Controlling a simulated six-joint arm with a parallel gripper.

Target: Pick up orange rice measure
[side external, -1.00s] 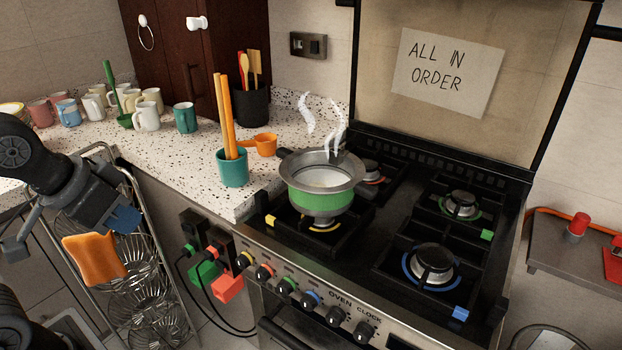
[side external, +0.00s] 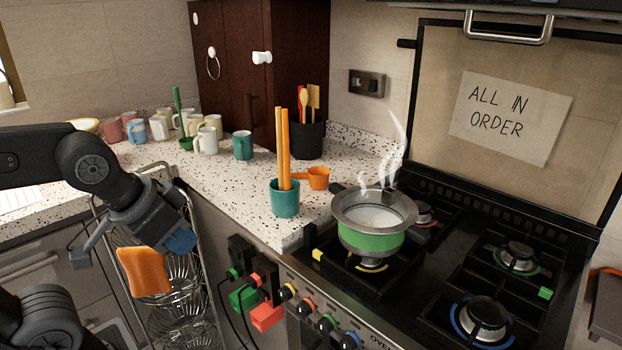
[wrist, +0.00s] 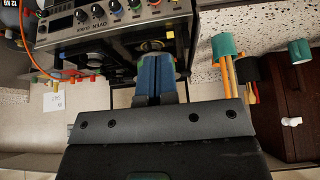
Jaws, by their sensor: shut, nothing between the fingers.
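The orange rice measure (side external: 318,178) sits on the speckled worktop, a small cup with a short handle pointing left. It stands just behind and right of the teal cup (side external: 285,200) holding two tall orange sticks, and left of the steaming pot. My gripper (side external: 181,240) is at the left, in front of the worktop and well apart from the measure. Its blue fingers are pressed together and empty in the wrist view (wrist: 158,78). I cannot make out the measure clearly in the wrist view.
A green-banded pot (side external: 373,225) steams on the hob. A black utensil holder (side external: 308,140) and several mugs stand behind. An orange cloth-like piece (side external: 144,271) hangs just below my gripper, by a wire basket rack (side external: 180,305). Plugs and cables hang below the worktop edge.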

